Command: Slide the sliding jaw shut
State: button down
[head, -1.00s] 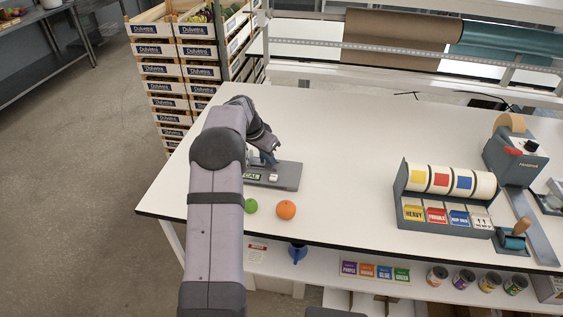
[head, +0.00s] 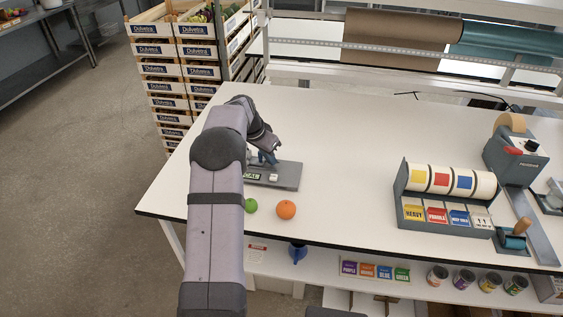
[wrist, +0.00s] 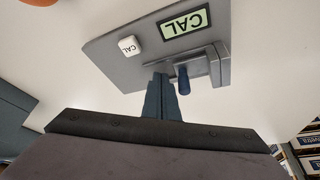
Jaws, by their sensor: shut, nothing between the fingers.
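The grey caliper-like device (head: 287,176) lies on the white table, partly hidden behind my arm in the head view. In the head view my gripper (head: 268,157) is over the device.
A green fruit (head: 250,206) and an orange fruit (head: 286,210) lie near the device at the table's front. A label roll dispenser (head: 447,224) stands to the right. The middle of the table (head: 350,150) is clear. Stacked crates (head: 190,85) stand behind at left.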

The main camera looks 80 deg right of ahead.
jog(key=shift+s+r, duration=0.1)
notch_tip(320, 180, up, 7)
jog(key=p, duration=0.4)
jog(key=shift+p, duration=0.35)
dwell(0.3)
dwell(0.4)
jog(key=w+a+n+t, duration=0.1)
jog(key=w+a+n, duration=0.2)
jog(key=w+a, duration=0.35)
jog(key=w+a+n, duration=0.2)
jog(key=w+a, duration=0.2)
jog(key=w, duration=0.5)
jog(key=w+a+n+t+y, duration=0.1)
jog(key=w+a+n, duration=0.3)
jog(key=a, duration=0.6)
jog(key=w+a+n+t+y, duration=0.1)
jog(key=w+a+n, duration=0.2)
jog(key=w+a, duration=0.5)
jog(key=s+a+n+y, duration=0.15)
jog(key=a+n, duration=0.35)
jog(key=a, duration=1.3)
jog(key=s+a+f+n, duration=0.3)
jog(key=s+a+n, duration=0.4)
jog(key=a, duration=0.7)
jog(key=s+b, duration=0.1)
jog(key=s, duration=0.1)
jog(key=shift+s+a+f+g, duration=0.15)
jog(key=shift+s+a+g, duration=0.15)
jog(key=shift+s+g, duration=0.1)
